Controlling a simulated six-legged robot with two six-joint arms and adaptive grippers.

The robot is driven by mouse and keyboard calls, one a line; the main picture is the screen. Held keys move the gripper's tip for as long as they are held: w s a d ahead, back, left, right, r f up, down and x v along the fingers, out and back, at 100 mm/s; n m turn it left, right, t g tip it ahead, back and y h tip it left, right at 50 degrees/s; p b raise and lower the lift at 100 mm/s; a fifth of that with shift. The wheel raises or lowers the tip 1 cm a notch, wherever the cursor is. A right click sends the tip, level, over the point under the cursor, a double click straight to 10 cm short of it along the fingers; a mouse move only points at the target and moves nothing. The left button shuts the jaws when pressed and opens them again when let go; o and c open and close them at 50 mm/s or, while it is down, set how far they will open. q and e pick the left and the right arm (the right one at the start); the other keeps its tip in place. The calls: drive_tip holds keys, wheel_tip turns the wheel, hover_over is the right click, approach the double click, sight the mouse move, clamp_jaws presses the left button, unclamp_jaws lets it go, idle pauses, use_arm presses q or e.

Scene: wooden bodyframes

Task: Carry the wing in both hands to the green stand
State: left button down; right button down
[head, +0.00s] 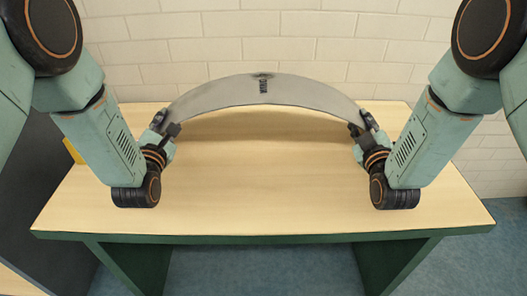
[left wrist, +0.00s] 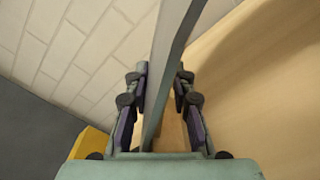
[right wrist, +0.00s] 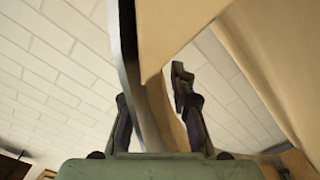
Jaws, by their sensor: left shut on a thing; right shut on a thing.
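The wing (head: 262,92) is a thin, curved grey metal panel with a small dark marking at its top middle. It arches between my two grippers over the back part of a wooden-topped table with a green frame (head: 262,239). A soft shadow falls on the tabletop below it. My left gripper (head: 168,126) is shut on the wing's left end; in the left wrist view the wing (left wrist: 168,70) runs between the fingers. My right gripper (head: 364,127) is shut on the right end; in the right wrist view the wing (right wrist: 129,40) rises between the fingers, partly hiding one.
A pale brick wall (head: 300,45) stands close behind the table. A dark grey panel (head: 40,190) and a small yellow thing (head: 73,151) are at the left. The tabletop in front of the wing is clear. Blue floor (head: 260,272) shows below.

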use_arm(q)
drive_tip(key=c, duration=1.5)
unclamp_jaws()
drive_tip(key=shift+d, duration=0.1)
use_arm(e)
drive_tip(key=c, duration=1.5)
unclamp_jaws()
drive_tip(key=shift+a, duration=0.1)
use_arm(q)
drive_tip(key=o, duration=0.3)
drive_tip(key=shift+s, duration=0.1)
use_arm(e)
drive_tip(key=o, duration=0.3)
drive_tip(key=shift+s+r, duration=0.1)
use_arm(q)
drive_tip(key=shift+o, duration=0.3)
use_arm(e)
drive_tip(key=shift+o, duration=0.3)
use_arm(q)
drive_tip(key=s, duration=1.1)
drive_tip(key=shift+s, duration=0.45)
use_arm(e)
drive_tip(key=shift+s, duration=0.5)
drive_tip(key=s, duration=1.1)
drive_tip(key=shift+d, duration=0.2)
